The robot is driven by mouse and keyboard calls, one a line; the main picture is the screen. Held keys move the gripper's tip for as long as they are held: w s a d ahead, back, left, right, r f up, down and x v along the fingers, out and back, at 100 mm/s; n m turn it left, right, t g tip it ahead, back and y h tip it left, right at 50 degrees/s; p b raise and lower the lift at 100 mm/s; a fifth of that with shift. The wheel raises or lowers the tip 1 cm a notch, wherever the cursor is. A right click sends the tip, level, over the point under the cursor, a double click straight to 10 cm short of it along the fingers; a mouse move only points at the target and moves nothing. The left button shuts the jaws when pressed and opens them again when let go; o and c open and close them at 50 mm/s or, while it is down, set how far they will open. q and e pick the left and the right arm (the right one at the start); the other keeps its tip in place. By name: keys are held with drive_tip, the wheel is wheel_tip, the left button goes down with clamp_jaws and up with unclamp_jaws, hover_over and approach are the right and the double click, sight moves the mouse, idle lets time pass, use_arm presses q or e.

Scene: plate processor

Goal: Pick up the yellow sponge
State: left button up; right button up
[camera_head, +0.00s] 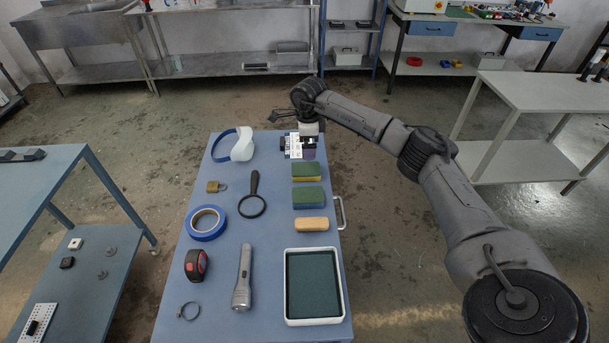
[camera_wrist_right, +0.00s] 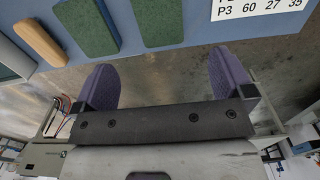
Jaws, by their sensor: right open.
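Two green-topped sponges lie on the blue table. The far sponge (camera_head: 307,169) shows a yellow lower edge in the head view; the nearer sponge (camera_head: 309,195) shows a bluish-grey edge. In the right wrist view, two green blocks, one sponge (camera_wrist_right: 160,22) and another sponge (camera_wrist_right: 86,27), lie at the top, beyond the fingers. My right gripper (camera_wrist_right: 162,80) is open, with nothing between its purple fingers. In the head view it is near the table's far right end, past the far sponge and apart from it. My left gripper is out of view.
A tan block (camera_head: 312,224) and a white tray (camera_head: 287,312) lie nearer on the table (camera_head: 225,255). A white printed card (camera_head: 293,145) is by the right gripper. A magnifier (camera_head: 252,199), blue tape (camera_head: 205,223) and flashlight (camera_head: 243,278) lie left. A handle (camera_head: 341,212) sticks out at the right edge.

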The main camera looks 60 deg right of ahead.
hover_over(308, 168)
wheel_tip(308, 168, down, 5)
drive_tip(key=shift+r+b, duration=0.2)
drive_tip(key=shift+b, duration=0.15)
drive_tip(key=shift+f, duration=1)
drive_tip(key=shift+f+b, duration=0.75)
drive_tip(key=shift+f, duration=1.55)
drive_tip(key=shift+c, duration=0.3)
drive_tip(key=c, duration=0.9)
drive_tip(key=shift+r, duration=0.1)
drive_tip(key=shift+c, duration=0.2)
